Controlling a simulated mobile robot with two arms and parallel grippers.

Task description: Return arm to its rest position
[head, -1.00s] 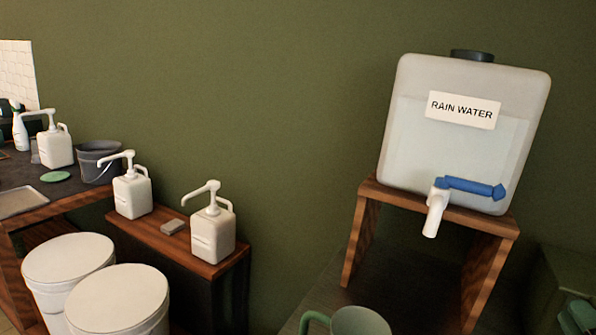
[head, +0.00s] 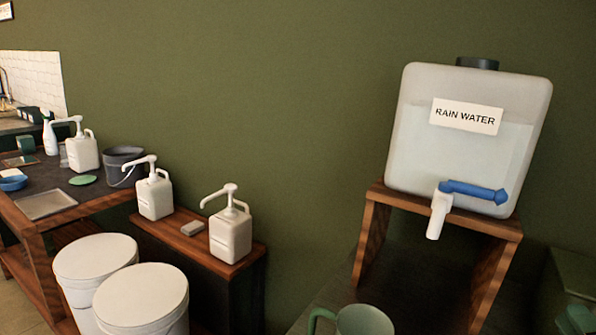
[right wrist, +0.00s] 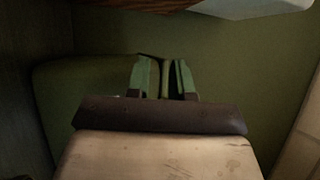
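My right gripper (head: 578,320) shows only in part at the lower right corner of the head view, as green finger pieces. In the right wrist view, its two green fingers (right wrist: 162,76) stand apart with a narrow gap and nothing visible held between them. A dark green box-like shape (right wrist: 90,85) lies beyond the fingers. My left gripper is in neither view.
A rain water tank (head: 465,140) with a blue-handled tap stands on a wooden stand (head: 372,235). A green jug (head: 364,321) is below it. Pump bottles (head: 230,235) stand on a low shelf, with white lidded buckets (head: 143,298) in front.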

